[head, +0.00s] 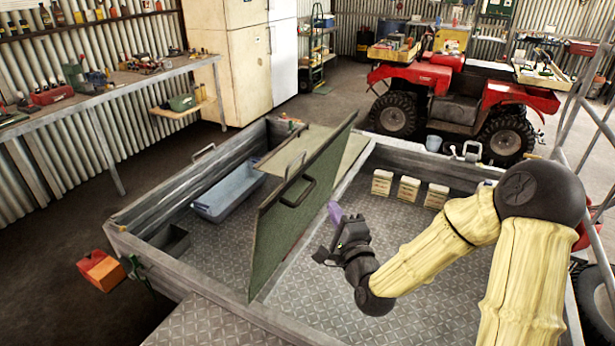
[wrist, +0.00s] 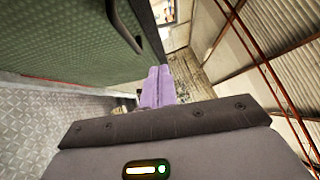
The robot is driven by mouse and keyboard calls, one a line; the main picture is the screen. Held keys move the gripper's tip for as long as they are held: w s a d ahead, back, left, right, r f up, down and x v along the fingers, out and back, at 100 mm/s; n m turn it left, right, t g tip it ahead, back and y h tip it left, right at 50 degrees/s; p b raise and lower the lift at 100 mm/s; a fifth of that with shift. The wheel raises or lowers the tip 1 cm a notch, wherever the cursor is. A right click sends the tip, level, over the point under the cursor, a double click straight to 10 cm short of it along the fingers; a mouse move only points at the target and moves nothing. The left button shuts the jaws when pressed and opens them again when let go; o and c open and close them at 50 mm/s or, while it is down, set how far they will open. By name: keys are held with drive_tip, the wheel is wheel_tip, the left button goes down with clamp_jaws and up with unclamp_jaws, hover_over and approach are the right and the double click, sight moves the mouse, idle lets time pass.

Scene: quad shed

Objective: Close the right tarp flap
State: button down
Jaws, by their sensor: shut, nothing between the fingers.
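A dark green flap (head: 300,215) with a black handle (head: 298,192) stands raised and steeply tilted above the middle divider of the metal trailer (head: 190,280). It fills the upper left of the wrist view (wrist: 70,40), with a dark handle (wrist: 125,25) on it. A paler green panel (head: 318,158) lies flat behind it over the trailer. My gripper (head: 335,212) is just right of the raised flap, over the right part of the trailer bed. Its purple fingers (wrist: 158,88) are together and empty. I cannot tell whether they touch the flap.
Several small cartons (head: 409,189) stand at the back of the trailer bed. A blue-grey tub (head: 228,190) sits in the left compartment. An orange box (head: 100,270) lies outside on the left. A red quad bike (head: 460,95) stands behind. The right bed floor is mostly clear.

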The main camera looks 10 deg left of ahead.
drive_tip(key=p, duration=0.3)
approach(302, 166)
drive_tip(key=w+d, duration=0.2)
drive_tip(key=w, duration=0.1)
drive_tip(key=w+a+p, duration=0.1)
drive_tip(key=w+a+r, duration=0.1)
drive_tip(key=a, duration=0.1)
drive_tip(key=shift+w+a+p, duration=0.1)
drive_tip(key=shift+a+p, duration=0.1)
drive_tip(key=shift+p, duration=0.15)
drive_tip(key=shift+w+a, duration=0.15)
drive_tip(key=shift+a, duration=0.35)
